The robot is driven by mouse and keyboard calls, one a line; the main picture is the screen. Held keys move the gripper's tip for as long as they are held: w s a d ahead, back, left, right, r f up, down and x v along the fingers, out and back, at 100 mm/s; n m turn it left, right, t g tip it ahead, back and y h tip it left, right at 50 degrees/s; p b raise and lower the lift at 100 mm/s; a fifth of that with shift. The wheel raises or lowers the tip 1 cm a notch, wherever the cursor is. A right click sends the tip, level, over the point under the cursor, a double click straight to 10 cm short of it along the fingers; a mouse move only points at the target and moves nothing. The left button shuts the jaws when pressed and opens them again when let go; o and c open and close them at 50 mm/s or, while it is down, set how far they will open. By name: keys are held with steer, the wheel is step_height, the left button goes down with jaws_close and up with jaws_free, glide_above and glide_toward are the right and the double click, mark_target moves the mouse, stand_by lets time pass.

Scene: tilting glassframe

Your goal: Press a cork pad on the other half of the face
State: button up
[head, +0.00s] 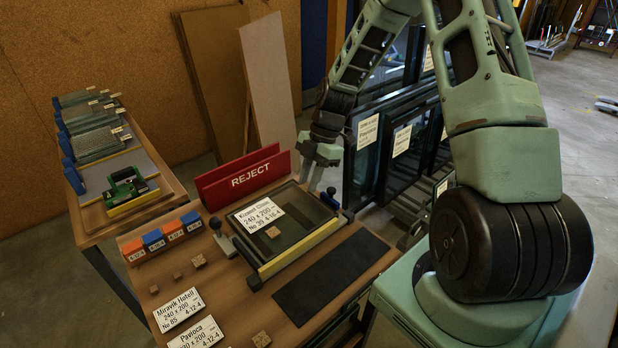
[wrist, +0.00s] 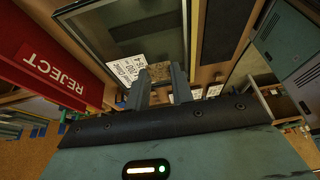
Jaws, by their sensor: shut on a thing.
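The glass unit (head: 290,229) lies in the tilting frame (head: 306,246) on the bench, with a white label card (head: 259,214) on its face. One small cork pad (head: 272,232) sits on the face by the card's lower edge. My gripper (head: 316,185) is above the frame's far edge, near the blue-topped clamp (head: 330,196). In the wrist view my gripper (wrist: 160,74) is shut on a small tan piece between its fingertips, which looks like a cork pad.
A red REJECT rack (head: 244,178) stands behind the frame. Loose cork pads (head: 198,260) and label cards (head: 180,309) lie at the front left. Orange and blue blocks (head: 163,238) line the left edge. A dark mat (head: 331,279) lies right of the frame.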

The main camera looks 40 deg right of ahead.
mark_target(306, 213)
steer(key=shift+f+b, duration=2.45)
steer(key=shift+f, duration=1.4)
steer(key=shift+f+b, duration=0.3)
steer(key=shift+f, duration=0.15)
steer(key=o, duration=1)
steer(key=shift+r, duration=0.1)
steer(key=b+v, duration=0.1)
steer(key=v, duration=1.6)
steer(key=shift+r, duration=0.2)
